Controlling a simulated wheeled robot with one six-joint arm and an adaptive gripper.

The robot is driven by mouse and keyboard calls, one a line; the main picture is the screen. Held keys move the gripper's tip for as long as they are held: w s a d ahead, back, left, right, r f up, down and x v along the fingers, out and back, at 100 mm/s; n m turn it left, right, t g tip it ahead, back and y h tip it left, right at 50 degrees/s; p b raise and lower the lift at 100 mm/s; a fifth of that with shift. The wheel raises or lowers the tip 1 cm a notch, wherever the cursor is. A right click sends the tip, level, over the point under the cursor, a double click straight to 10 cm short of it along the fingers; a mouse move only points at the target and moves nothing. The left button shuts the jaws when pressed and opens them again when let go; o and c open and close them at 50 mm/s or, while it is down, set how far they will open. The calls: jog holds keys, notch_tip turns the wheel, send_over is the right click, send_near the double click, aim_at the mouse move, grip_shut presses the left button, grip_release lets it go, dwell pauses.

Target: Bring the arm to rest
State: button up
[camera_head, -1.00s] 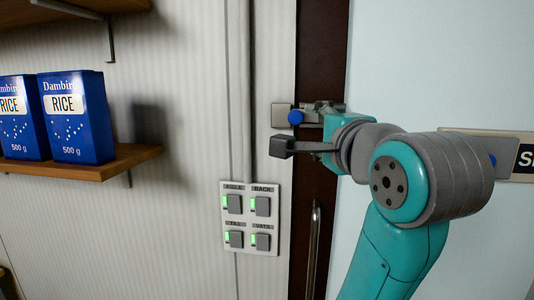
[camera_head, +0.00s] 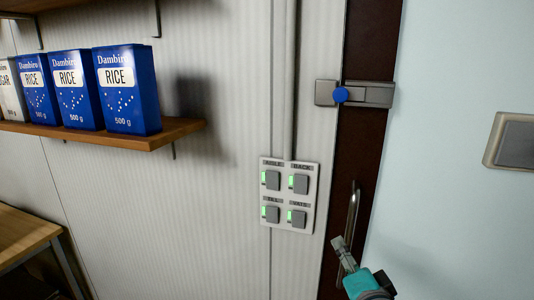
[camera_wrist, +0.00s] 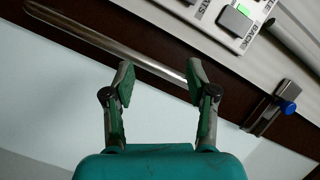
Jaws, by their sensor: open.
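My gripper (camera_head: 345,262) is low in the head view, in front of or beside the lower part of the metal door handle (camera_head: 353,215); I cannot tell whether they touch. In the wrist view my gripper (camera_wrist: 160,84) has its two fingers spread apart with nothing between them. The long handle (camera_wrist: 110,48) runs slantwise beyond the fingertips there. Most of my arm is out of the head view.
A latch with a blue knob (camera_head: 341,95) sits on the dark door frame. A panel of several switches (camera_head: 289,194), with green lights, is on the wall. Blue rice boxes (camera_head: 128,90) stand on a wooden shelf (camera_head: 165,136). A wooden table (camera_head: 25,235) is lower left.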

jog(key=s+d+f+n+g, duration=0.1)
jog(key=s+f+n, duration=0.4)
jog(key=s+f, duration=1.45)
jog(key=s+f+n, duration=0.2)
jog(key=s+n, duration=0.1)
jog(key=s, duration=0.9)
jog(key=s+d+f+n+g, duration=0.1)
jog(key=s+f+n, duration=0.1)
jog(key=s, duration=1)
jog(key=shift+s+f+n+h, duration=0.25)
jog(key=shift+s+n+h, duration=0.15)
jog(key=shift+n, duration=0.3)
